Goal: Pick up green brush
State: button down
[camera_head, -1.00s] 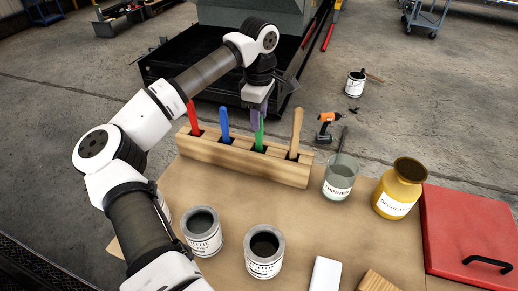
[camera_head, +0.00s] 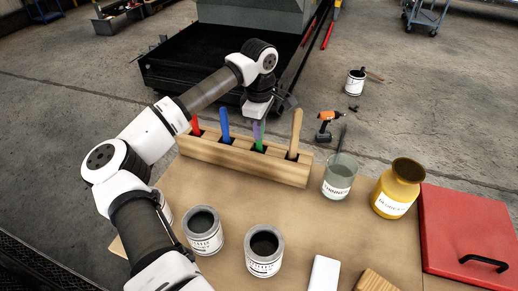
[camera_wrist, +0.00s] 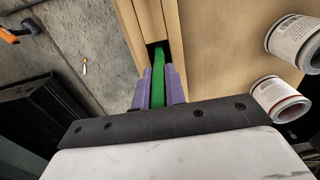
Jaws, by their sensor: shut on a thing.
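The green brush (camera_head: 261,138) stands upright in a slot of the wooden block (camera_head: 218,154), between the blue-handled and the plain wood-handled brushes. My gripper (camera_head: 258,127) is above the block with its fingers around the green handle. In the wrist view, my gripper (camera_wrist: 159,88) has its purple fingers closed on both sides of the green brush (camera_wrist: 159,73). The lower part of the brush is hidden inside the slot of the wooden block (camera_wrist: 172,22).
A red brush (camera_head: 195,127), a blue brush (camera_head: 225,124) and a wood-handled brush (camera_head: 295,133) stand in the same block. A thinner jar (camera_head: 338,178), a yellow container (camera_head: 397,188), grey cans (camera_head: 265,250) and a red case (camera_head: 468,228) are on the table.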

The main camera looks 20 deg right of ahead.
notch_tip(320, 180, up, 20)
jog(key=b, duration=0.1)
jog(key=shift+b, duration=0.35)
dwell(0.4)
jog(key=shift+a, duration=0.15)
dwell(0.6)
